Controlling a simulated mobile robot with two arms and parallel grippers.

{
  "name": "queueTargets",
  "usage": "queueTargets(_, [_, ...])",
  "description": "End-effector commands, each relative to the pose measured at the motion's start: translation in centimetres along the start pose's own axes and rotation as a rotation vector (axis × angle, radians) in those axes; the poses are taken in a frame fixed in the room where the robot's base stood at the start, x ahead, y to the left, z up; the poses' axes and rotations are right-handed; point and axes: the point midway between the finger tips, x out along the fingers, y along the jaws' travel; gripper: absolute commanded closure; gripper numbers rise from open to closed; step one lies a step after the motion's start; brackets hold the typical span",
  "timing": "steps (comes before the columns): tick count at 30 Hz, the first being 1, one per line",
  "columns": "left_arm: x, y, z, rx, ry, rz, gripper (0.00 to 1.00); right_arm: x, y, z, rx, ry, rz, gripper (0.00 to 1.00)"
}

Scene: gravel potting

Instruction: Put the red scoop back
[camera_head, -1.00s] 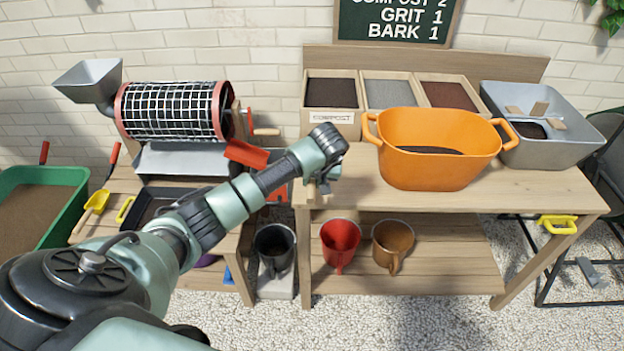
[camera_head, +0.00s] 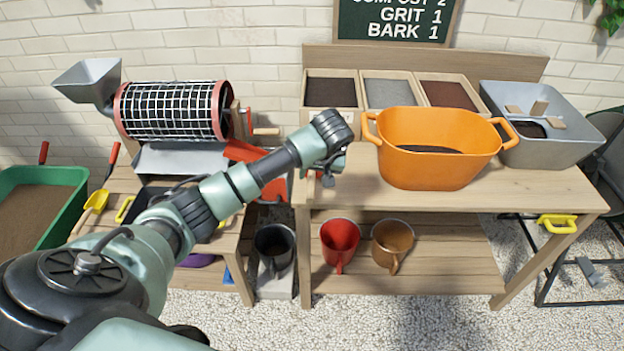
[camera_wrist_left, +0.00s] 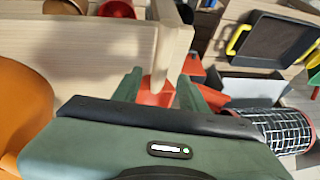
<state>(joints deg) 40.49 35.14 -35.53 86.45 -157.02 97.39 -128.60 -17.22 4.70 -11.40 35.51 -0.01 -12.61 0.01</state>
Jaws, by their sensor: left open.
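The red scoop (camera_head: 340,242), a mug-like vessel with a handle, stands upright on the lower shelf of the bench, between a dark one and a brown one. In the left wrist view part of a red vessel (camera_wrist_left: 117,8) shows at the top edge. My left gripper (camera_head: 326,172) is at the bench's left front corner, above shelf height and apart from the red scoop. In the left wrist view its fingers (camera_wrist_left: 158,92) are spread, with a wooden post and a red surface beyond them; no held object shows. My right gripper is out of view.
An orange tub (camera_head: 435,165) stands on the bench top, right of my left gripper. A mesh drum (camera_head: 172,112) with red parts is at the left. The brown vessel (camera_head: 393,240) and dark vessel (camera_head: 274,247) flank the red one. The lower shelf's right side is clear.

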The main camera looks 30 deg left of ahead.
Motion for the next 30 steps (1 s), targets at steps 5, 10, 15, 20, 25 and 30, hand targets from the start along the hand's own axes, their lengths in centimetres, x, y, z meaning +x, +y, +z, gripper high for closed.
queueTargets(5, [-4.0,0.0,-0.2,0.000,0.006,0.003,0.57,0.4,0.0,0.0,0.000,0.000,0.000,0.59])
queueTargets(10, [-6.5,0.0,-0.1,0.000,0.003,0.001,0.57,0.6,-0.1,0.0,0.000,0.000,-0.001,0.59])
queueTargets(15, [-7.6,0.0,0.1,0.001,0.000,-0.001,0.57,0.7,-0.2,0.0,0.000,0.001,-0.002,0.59])
queueTargets(20, [-7.7,0.0,0.1,0.000,-0.001,-0.001,0.57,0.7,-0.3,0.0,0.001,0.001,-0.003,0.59])
queueTargets(25, [-6.3,1.7,1.8,-0.036,-0.067,0.058,0.57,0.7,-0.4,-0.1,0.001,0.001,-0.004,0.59])
queueTargets(30, [-2.1,9.8,10.8,-0.314,-0.443,0.319,0.57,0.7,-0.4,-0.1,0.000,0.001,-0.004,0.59])
